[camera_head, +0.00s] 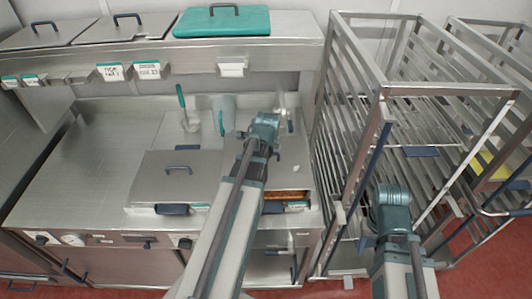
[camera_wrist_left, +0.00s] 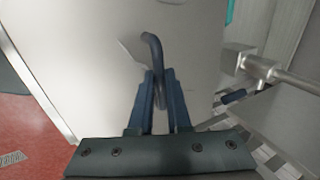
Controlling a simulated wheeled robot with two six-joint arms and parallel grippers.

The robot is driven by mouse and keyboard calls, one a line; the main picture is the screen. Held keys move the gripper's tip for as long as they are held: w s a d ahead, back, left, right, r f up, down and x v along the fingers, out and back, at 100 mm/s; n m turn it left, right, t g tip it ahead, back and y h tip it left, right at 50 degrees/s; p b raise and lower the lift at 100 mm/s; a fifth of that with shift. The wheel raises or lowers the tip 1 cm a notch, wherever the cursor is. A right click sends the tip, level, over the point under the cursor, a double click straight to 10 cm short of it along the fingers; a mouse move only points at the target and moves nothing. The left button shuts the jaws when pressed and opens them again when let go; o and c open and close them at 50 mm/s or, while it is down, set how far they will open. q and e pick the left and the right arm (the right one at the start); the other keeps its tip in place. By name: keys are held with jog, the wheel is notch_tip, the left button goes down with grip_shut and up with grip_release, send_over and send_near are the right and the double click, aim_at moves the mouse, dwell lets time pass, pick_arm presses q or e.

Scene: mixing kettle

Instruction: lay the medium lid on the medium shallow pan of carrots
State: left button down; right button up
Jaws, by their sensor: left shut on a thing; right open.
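In the left wrist view my left gripper (camera_wrist_left: 153,78) is shut on the dark blue loop handle of a flat grey metal lid (camera_wrist_left: 85,55). In the head view its forearm and wrist hide the fingers and part of the counter. A grey metal sheet, apparently this lid (camera_head: 291,160), shows right of the wrist. The pan of carrots (camera_head: 288,195) shows below it as a narrow orange-brown strip at the counter's front. Whether lid and pan touch cannot be told. My right gripper (camera_head: 366,243) is open, low beside the rack and well apart from the pan.
A larger lidded pan (camera_head: 150,180) stands left of the carrots. A wire rack (camera_head: 345,130) rises close on the right. A shelf (camera_head: 290,55) behind carries lidded pans and a teal lid (camera_head: 222,24). Ladle handles (camera_head: 182,100) stand at the back. The counter's left (camera_head: 85,165) is clear.

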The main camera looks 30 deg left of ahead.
pick_arm(q)
jog(key=shift+f+b, duration=1.35)
jog(key=shift+f, duration=0.4)
jog(key=shift+f+b, duration=0.4)
jog(key=shift+f+b, duration=0.95)
jog(key=shift+f, duration=0.2)
jog(key=shift+c, duration=1.5)
grip_release()
jog(key=shift+r, duration=0.1)
